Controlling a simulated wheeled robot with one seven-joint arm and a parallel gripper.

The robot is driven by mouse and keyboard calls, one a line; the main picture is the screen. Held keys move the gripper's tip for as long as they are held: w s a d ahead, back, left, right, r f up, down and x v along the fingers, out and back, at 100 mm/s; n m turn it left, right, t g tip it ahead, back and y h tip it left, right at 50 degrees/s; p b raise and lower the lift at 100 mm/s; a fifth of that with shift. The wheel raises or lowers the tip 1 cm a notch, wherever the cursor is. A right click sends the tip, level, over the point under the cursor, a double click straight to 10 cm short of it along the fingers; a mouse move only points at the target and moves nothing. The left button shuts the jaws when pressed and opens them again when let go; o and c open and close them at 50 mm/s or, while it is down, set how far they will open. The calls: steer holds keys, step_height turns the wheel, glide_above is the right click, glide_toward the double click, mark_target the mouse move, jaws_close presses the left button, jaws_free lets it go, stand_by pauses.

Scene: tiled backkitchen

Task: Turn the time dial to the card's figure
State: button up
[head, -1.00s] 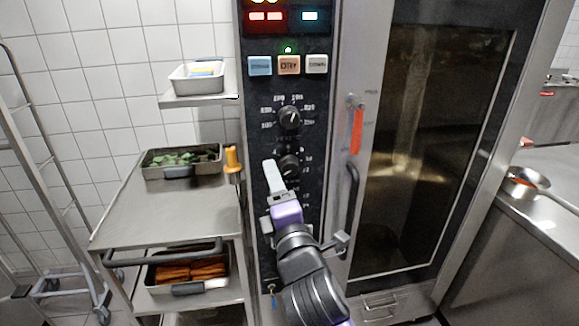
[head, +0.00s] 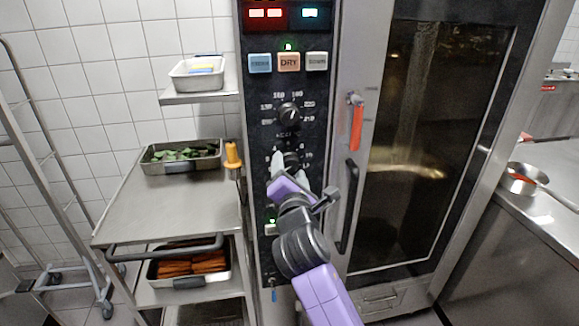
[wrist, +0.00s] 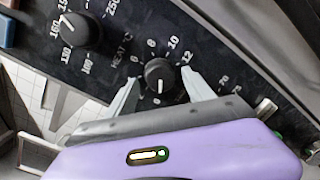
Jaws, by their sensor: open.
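The time dial (wrist: 158,76) is a round black knob with a pale pointer line, ringed by white figures. It sits on the oven's black panel below the heat dial and shows partly in the head view (head: 291,158). My gripper (wrist: 160,80) is open, with one pale finger on each side of the time dial. I cannot tell whether either finger touches it. In the head view my gripper (head: 290,170) covers the lower part of this dial and figures near it. I cannot make out a card with a readable figure.
The heat dial (wrist: 80,30) is close above, also in the head view (head: 290,113). Coloured buttons (head: 289,62) sit higher. A trolley (head: 150,205) with trays stands left.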

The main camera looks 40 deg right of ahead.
steer(key=shift+w+d, duration=0.25)
steer(key=shift+w, duration=0.05)
steer(key=c, duration=1.3)
steer(key=shift+o, duration=0.2)
steer(key=shift+m, duration=0.3)
